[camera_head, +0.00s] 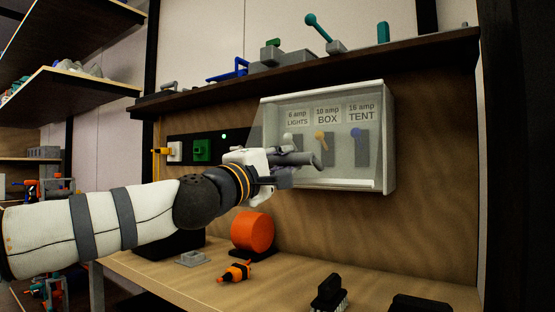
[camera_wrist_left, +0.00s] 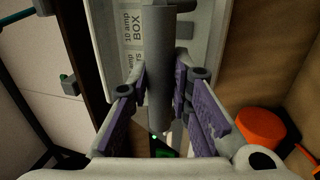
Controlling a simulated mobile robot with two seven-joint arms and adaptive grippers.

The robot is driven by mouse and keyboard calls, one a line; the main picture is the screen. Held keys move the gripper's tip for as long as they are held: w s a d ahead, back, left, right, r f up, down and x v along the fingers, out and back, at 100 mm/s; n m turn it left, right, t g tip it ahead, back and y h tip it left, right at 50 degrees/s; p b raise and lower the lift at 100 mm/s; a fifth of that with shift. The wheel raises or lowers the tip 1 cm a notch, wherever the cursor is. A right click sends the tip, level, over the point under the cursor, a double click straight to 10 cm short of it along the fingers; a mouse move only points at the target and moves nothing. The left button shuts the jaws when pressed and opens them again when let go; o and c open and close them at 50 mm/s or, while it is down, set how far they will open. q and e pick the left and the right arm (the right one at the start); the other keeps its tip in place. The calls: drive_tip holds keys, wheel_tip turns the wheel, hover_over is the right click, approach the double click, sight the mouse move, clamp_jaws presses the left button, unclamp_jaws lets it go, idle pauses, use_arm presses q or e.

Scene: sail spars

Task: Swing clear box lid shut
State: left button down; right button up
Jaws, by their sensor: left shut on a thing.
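A shallow pale box (camera_head: 388,130) with a clear lid is mounted on the wooden back panel. Switches labelled LIGHTS, BOX and TENT show inside it. A hazy, see-through part of the lid (camera_head: 254,130) slants out at the box's left side; its exact angle is hard to tell. My left gripper (camera_head: 287,162) is in front of the box's lower left part, shut on a grey round bar (camera_head: 304,158). In the left wrist view the bar (camera_wrist_left: 158,55) lies between the purple-padded fingers (camera_wrist_left: 160,90). Its join to the lid is hidden. My right gripper is out of view.
A dark shelf (camera_head: 420,46) with several fittings runs above the box. Left of the box is a black strip with a green block (camera_head: 201,150). An orange drum (camera_head: 253,231), an orange-black tool (camera_head: 235,271) and dark brushes (camera_head: 328,293) are on the bench below.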

use_arm(q)
drive_tip(key=shift+w+d+f, duration=0.1)
drive_tip(key=shift+d+f, duration=0.05)
drive_tip(key=shift+f, duration=0.05)
drive_tip(key=shift+w+f, duration=0.1)
drive_tip(key=shift+f, duration=0.05)
drive_tip(key=shift+w+d+f+b, duration=0.35)
drive_tip(key=shift+w+f, duration=0.05)
drive_tip(key=c, duration=1.4)
unclamp_jaws()
drive_tip(key=shift+r, duration=0.15)
drive_tip(key=shift+o, duration=0.2)
